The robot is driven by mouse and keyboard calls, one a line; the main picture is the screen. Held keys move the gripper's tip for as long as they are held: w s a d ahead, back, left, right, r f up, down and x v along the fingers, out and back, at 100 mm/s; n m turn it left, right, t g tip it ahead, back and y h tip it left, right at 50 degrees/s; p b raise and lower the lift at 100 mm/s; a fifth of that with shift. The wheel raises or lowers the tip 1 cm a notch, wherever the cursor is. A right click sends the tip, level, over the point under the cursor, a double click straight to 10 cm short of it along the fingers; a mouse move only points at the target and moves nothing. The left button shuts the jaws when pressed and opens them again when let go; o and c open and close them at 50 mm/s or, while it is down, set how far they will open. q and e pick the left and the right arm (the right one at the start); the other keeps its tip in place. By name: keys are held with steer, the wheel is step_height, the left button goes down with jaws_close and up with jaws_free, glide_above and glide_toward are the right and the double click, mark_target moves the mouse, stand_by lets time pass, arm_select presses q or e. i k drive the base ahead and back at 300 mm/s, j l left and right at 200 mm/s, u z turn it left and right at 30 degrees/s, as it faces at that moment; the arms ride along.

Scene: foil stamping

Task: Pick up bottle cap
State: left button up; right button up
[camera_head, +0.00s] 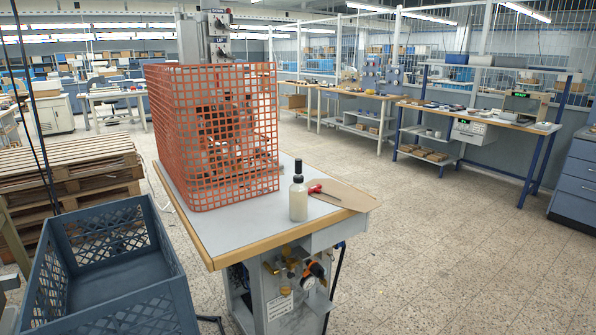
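A bottle (299,200) of cloudy pale liquid stands upright near the front right of a grey-topped table (237,229) with a wooden edge. A dark cap or nozzle (298,171) sits on top of the bottle; no loose bottle cap can be made out. Neither my left nor my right gripper is in view.
An orange mesh cage (211,135) stands on the table left of the bottle, hiding much of a machine. A red-handled tool (316,189) lies beside the bottle on a brown board (345,195). A blue crate (100,262) is at lower left. Floor at right is clear.

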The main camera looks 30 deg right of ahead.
mark_target(299, 161)
steer(key=i+l+u, duration=0.1)
steer(key=l, duration=0.4)
steer(key=i+l+u, duration=0.15)
steer(key=i+l, duration=0.15)
steer(key=l, duration=0.25)
steer(key=i+l+u, duration=0.1)
steer(key=l, duration=0.45)
steer(key=i+l+u, duration=0.15)
steer(key=l, duration=0.4)
steer(key=i+l+u, duration=0.1)
steer(key=l, duration=0.5)
steer(key=i+l+u, duration=0.15)
steer(key=l, duration=0.45)
